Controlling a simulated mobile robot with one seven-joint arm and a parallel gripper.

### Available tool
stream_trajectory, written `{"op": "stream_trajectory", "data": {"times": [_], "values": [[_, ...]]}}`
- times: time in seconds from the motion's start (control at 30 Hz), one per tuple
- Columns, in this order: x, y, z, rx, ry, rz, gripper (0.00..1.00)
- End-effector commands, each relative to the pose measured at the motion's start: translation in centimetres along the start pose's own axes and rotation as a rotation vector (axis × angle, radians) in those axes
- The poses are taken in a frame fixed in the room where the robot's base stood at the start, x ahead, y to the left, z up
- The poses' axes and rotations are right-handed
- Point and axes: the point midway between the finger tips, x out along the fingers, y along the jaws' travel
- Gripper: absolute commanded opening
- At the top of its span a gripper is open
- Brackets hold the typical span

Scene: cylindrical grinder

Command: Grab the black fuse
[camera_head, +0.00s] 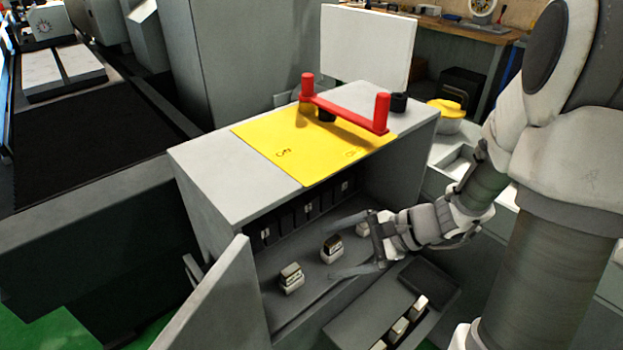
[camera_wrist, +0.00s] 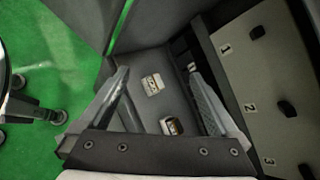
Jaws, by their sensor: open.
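Small white-based fuse blocks stand in a row on the floor of the open grey cabinet. In the head view, the near-left block (camera_head: 291,278) has a grey-and-black top and the middle block (camera_head: 331,248) a darker, brownish-black top. A third block (camera_head: 362,229) is partly hidden by my gripper. I cannot tell for certain which is the black fuse. My gripper (camera_head: 334,250) is open and empty, reaching in from the right, its fingers either side of the middle block in the picture. In the wrist view, one block (camera_wrist: 152,84) lies between the fingertips and another (camera_wrist: 171,126) nearer the palm.
A red handle (camera_head: 345,112) rises above a yellow plate (camera_head: 290,150) on top.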

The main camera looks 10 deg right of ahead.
Motion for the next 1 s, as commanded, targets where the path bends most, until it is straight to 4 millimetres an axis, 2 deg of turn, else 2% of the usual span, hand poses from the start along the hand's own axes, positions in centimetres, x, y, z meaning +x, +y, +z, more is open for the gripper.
{"op": "stream_trajectory", "data": {"times": [0.03, 0.2, 0.3, 0.5, 0.6, 0.73, 1.0], "values": [[0.3, -0.1, -1.8, 0.100, -0.017, -0.056, 0.97], [0.5, -0.7, -7.7, 0.400, -0.050, -0.261, 0.97], [0.5, -0.4, -11.3, 0.564, -0.057, -0.376, 0.97], [0.3, 1.0, -16.8, 0.797, -0.054, -0.546, 0.97], [0.2, 1.5, -18.3, 0.857, -0.050, -0.592, 0.97], [0.8, 1.5, -19.2, 0.886, -0.048, -0.613, 0.97], [5.4, -1.2, -20.5, 0.886, -0.049, -0.613, 0.97]]}}
